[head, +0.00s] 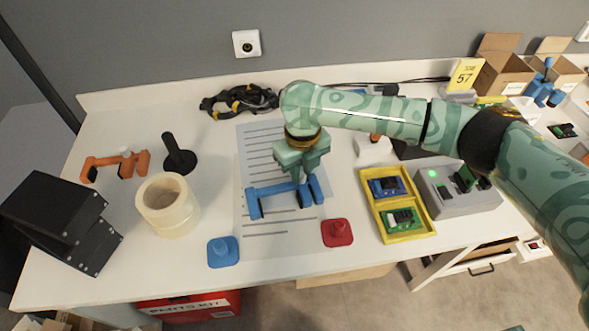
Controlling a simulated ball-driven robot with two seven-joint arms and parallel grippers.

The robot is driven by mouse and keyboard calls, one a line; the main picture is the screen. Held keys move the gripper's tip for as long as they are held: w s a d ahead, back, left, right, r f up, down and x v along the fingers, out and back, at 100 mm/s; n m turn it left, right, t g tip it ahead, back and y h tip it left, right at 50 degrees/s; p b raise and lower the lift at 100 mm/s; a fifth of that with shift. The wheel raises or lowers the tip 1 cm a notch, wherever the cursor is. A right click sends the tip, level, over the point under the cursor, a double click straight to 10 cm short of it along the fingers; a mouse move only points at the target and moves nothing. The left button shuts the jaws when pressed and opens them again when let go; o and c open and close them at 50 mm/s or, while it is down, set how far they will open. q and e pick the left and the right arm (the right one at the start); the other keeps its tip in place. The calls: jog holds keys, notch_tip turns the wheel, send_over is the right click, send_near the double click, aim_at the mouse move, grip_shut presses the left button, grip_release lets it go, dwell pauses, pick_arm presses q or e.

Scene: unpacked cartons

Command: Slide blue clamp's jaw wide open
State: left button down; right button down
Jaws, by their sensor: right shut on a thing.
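The blue clamp (270,191) lies on the printed paper sheet (262,153) near the middle of the white table. One of its jaws (254,204) is at the left end and the other end (313,190) is at the right, with a gap between them along the bar. My right gripper (301,180) reaches in from the right and points down at the clamp's right part. It is shut on the blue clamp there; its fingertips are partly hidden. My left gripper is not in view.
An orange clamp (115,163), black stand (179,155), tape roll (167,205) and black boxes (62,220) stand left. A yellow tray (390,232) and grey box (458,198) are right. Cables (240,101) lie behind.

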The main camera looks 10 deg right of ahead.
jog(key=shift+a, duration=0.1)
jog(key=c, duration=1.3)
grip_release()
pick_arm(q)
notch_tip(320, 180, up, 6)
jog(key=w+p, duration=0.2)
jog(key=p, duration=0.4)
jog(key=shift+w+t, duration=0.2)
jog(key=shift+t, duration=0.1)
pick_arm(e)
notch_tip(320, 180, up, 16)
